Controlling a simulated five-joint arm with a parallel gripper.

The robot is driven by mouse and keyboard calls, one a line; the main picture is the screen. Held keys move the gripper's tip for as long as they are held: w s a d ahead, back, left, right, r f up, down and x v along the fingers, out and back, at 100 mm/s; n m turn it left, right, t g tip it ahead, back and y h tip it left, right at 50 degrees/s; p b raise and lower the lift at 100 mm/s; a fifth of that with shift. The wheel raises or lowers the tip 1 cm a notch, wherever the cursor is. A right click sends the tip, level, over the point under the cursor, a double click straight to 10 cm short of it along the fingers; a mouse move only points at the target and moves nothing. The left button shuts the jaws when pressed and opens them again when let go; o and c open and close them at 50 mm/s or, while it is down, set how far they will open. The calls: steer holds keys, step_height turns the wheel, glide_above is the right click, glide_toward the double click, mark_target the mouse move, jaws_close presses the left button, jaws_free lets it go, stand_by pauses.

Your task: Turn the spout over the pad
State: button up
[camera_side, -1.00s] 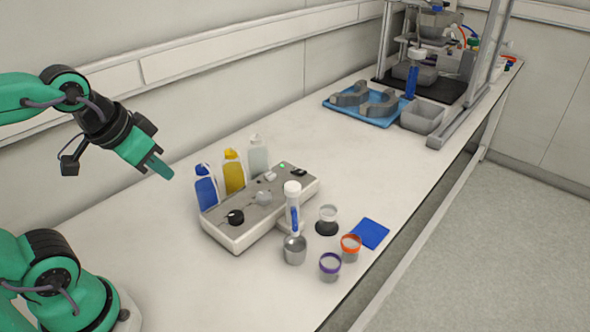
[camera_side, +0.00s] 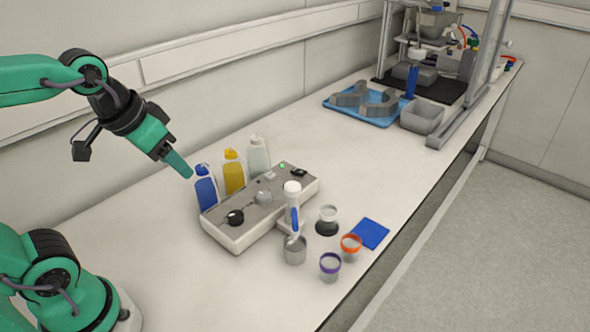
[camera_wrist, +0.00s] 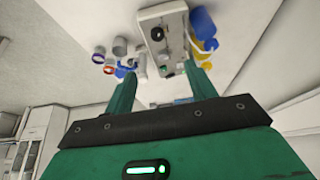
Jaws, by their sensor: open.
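A white upright dispenser column (camera_side: 292,194) with a blue strip stands at the front edge of the grey control box. Its spout is small and hard to make out; the column's lower end is just above or behind a grey metal cup (camera_side: 295,251). The blue square pad (camera_side: 370,233) lies flat on the bench, to the right of the column. My gripper (camera_side: 186,170) is in the air left of the blue bottle, apart from everything. In the wrist view its two green fingers (camera_wrist: 163,88) are spread with nothing between them.
The control box (camera_side: 262,205) has knobs on top; blue (camera_side: 205,188), yellow (camera_side: 233,172) and white (camera_side: 258,156) bottles stand behind it. Orange-rimmed (camera_side: 350,246) and purple-rimmed (camera_side: 330,266) cups and a jar on a black disc (camera_side: 327,228) crowd the column. A blue tray (camera_side: 364,112) lies far back.

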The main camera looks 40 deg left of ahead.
steer(key=w+d+g, duration=0.3)
steer(key=w+d, duration=0.1)
steer(key=w, duration=0.8)
steer(key=g, duration=0.2)
glide_above(292, 185)
steer(key=f, duration=0.5)
steer(key=shift+s+a, duration=0.15)
steer(key=shift+s, duration=0.05)
steer(key=shift+w+f, duration=0.25)
steer(key=shift+f, duration=0.1)
steer(key=shift+f, duration=3.75)
steer(key=shift+c, duration=0.5)
jaws_close()
